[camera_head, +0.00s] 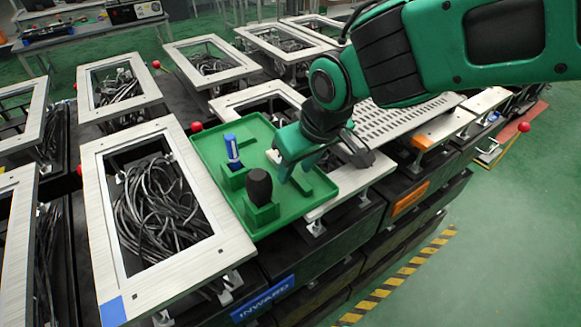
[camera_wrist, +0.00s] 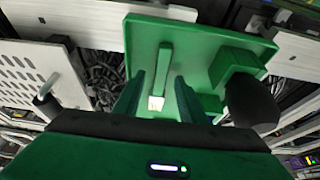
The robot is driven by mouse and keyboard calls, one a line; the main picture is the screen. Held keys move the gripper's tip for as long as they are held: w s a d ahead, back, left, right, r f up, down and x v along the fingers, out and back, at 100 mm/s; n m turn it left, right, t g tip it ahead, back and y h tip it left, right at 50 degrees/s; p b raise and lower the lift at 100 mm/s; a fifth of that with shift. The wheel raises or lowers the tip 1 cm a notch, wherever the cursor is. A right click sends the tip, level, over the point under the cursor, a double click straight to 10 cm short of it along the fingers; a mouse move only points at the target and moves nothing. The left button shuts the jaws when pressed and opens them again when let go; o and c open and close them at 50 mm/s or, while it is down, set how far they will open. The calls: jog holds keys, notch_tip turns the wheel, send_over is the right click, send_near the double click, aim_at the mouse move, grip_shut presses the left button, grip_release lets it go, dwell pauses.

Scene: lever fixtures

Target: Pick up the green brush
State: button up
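A green tray (camera_head: 225,145) sits among the metal frames. In the wrist view, a slim green bar with a pale end, which looks like the green brush (camera_wrist: 164,62), lies between my fingers. In the head view it is mostly hidden by my gripper (camera_head: 294,170), with only a pale bit showing beside it. My gripper, also in the wrist view (camera_wrist: 158,82), points down over the tray with its fingers apart on either side of the bar. I cannot tell whether either finger touches it.
A black rounded piece (camera_head: 259,187) stands in a green holder near the fingers, also in the wrist view (camera_wrist: 252,103). A blue object (camera_head: 232,148) stands farther back in the tray. A silver frame with black cables (camera_head: 110,225) is left; a perforated plate (camera_head: 405,122) is right.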

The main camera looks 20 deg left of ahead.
jog(key=shift+f, duration=0.25)
jog(key=shift+c, duration=0.4)
grip_shut()
